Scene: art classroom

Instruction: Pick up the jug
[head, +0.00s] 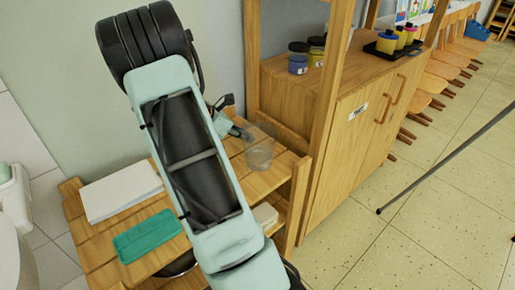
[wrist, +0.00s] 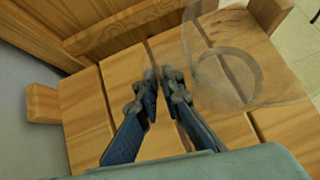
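The jug (head: 260,152) is clear and see-through. In the head view it stands on the slatted wooden shelf unit, just right of my forearm. In the wrist view the jug (wrist: 262,82) is at the right, with a round ring showing through its wall. My gripper (wrist: 160,76) points down over the slats, left of the jug's body. Its fingertips are close together with a narrow gap, and the right one is near the jug's faint left edge. I cannot tell whether a clear part of the jug lies between them. In the head view my arm partly covers the gripper.
A white paper stack (head: 120,190) and a green case (head: 147,236) lie on the shelf unit, left of my arm. A wooden cabinet (head: 345,130) with jars (head: 298,58) and a dark tray of yellow pots (head: 387,42) stands close at the right. Open floor lies beyond.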

